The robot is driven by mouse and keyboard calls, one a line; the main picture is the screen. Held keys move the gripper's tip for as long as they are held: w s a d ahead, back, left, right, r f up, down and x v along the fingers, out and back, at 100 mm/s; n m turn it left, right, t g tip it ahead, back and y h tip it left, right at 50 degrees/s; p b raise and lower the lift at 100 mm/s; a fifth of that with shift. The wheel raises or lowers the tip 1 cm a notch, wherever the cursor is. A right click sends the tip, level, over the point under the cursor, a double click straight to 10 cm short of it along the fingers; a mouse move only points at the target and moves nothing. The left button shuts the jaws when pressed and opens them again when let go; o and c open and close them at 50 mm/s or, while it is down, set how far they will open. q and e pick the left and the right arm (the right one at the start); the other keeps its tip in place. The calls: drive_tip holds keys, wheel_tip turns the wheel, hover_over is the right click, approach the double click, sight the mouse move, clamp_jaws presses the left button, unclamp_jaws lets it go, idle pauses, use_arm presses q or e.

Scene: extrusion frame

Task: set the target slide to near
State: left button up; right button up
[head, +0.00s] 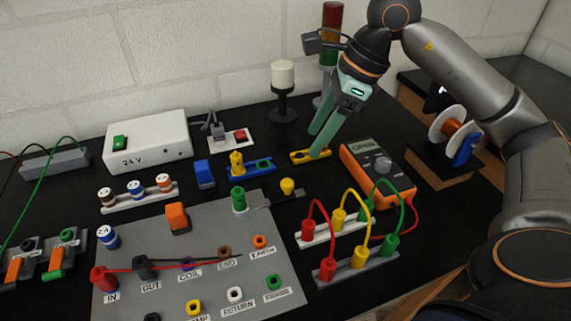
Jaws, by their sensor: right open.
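No label in view marks the target slide, so I cannot tell which part it is. Candidates are a blue rail (262,165) with an upright yellow post (237,163) at its left end, and a short yellow bar (299,157) with a dark hole to its right. At the lower left, grey rails (37,263) carry orange and green pieces. My right gripper (316,145) has green fingers pointing down at the yellow bar. It is open, with its fingertips at or just above the bar; contact is unclear. My left gripper is out of view.
A grey panel (205,265) with coloured sockets fills the front. An orange multimeter (378,172) stands right of the gripper, near cabled plugs (345,235). A 24 V box (147,140), a white-capped post (283,90) and a signal tower (330,50) stand behind.

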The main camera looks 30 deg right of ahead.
sight(288, 182)
drive_tip(key=x, duration=1.2)
drive_tip(key=shift+s+f, duration=0.1)
drive_tip(key=shift+s, duration=0.1)
clamp_jaws()
idle(0.9)
